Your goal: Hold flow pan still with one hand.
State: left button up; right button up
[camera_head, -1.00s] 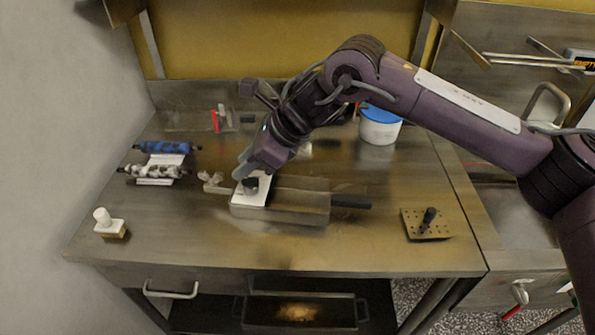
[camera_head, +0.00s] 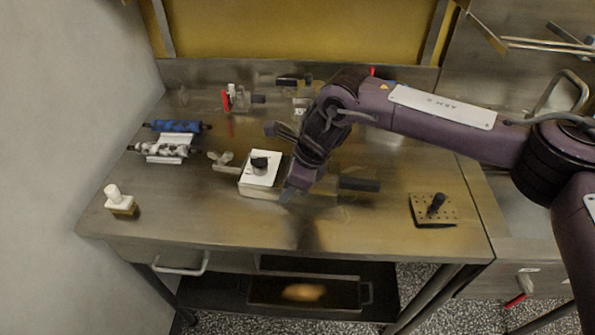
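What looks like the flow pan is a low metal pan with a black handle (camera_head: 358,184), in the middle of the steel table; my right arm hides most of it. A white plate with a black knob (camera_head: 262,168) sits at its left end. My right gripper (camera_head: 290,194) points down at the pan's front side, just right of the white plate. Whether it touches the pan, and whether its fingers are open, I cannot tell. My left gripper is not in view.
Blue and mottled rollers (camera_head: 168,142) lie at the left of the steel table (camera_head: 390,225). A white-capped bottle (camera_head: 118,200) stands front left. A perforated plate with a black knob (camera_head: 434,208) is at the right. Small red and clear items (camera_head: 236,98) stand at the back. The front strip is clear.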

jog(key=shift+x, duration=1.1)
grip_shut()
